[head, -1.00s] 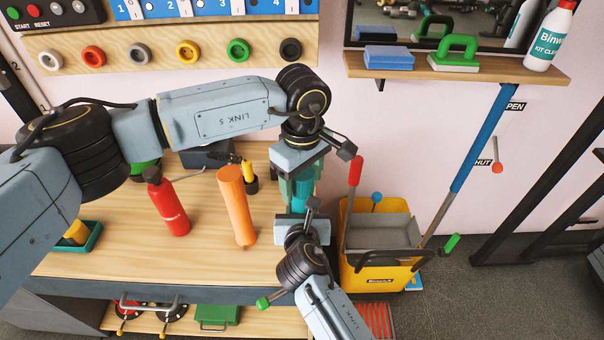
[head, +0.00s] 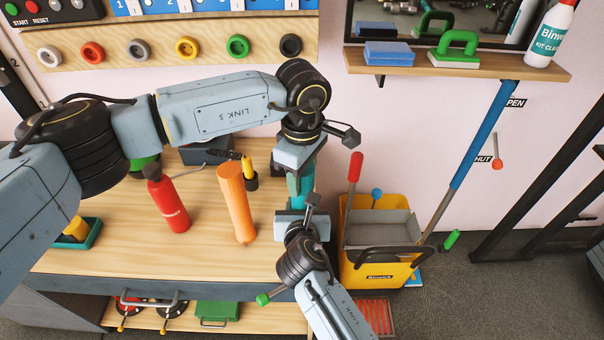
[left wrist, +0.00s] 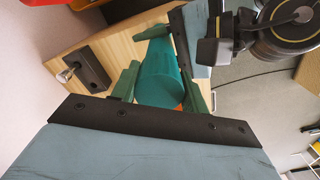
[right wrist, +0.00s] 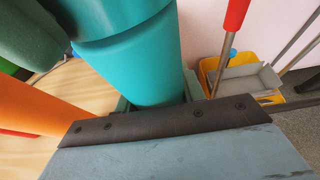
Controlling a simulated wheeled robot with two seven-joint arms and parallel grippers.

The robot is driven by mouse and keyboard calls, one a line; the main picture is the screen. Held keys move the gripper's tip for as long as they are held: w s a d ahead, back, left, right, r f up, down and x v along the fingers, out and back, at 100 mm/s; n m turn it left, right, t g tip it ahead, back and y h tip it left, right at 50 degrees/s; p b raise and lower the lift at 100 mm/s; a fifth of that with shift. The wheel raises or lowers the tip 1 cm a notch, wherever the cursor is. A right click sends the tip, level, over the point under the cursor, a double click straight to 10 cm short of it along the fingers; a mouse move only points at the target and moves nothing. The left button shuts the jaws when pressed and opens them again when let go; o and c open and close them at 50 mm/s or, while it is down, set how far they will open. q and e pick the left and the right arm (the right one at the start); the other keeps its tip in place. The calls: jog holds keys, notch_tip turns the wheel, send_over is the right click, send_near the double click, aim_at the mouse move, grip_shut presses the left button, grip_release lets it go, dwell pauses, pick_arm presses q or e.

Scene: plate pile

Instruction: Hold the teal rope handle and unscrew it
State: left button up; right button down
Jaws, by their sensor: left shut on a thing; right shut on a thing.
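The teal handle (head: 308,187) stands upright at the right end of the wooden bench. My left gripper (head: 299,178) comes from above and is shut on its upper part. My right gripper (head: 303,207) comes from the front, lower down, and is shut on its lower part. In the left wrist view the teal handle (left wrist: 160,78) sits between the green fingers. In the right wrist view the teal handle (right wrist: 135,65) fills the middle, with a seam across it near the top. The fingers hide part of it, and I see no clear gap at the seam.
An orange cylinder (head: 237,205) and a red bottle (head: 168,203) stand left of the grippers. A yellow mop bucket (head: 383,270) is close on the right. A shelf (head: 460,68) with sponges is on the wall.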

pick_arm(q)
jog(key=shift+r, duration=0.15)
dwell(0.3)
jog(key=shift+r, duration=0.95)
jog(key=shift+r, duration=2.05)
pick_arm(e)
jog(key=c, duration=0.8)
grip_release()
jog(key=shift+o, duration=0.2)
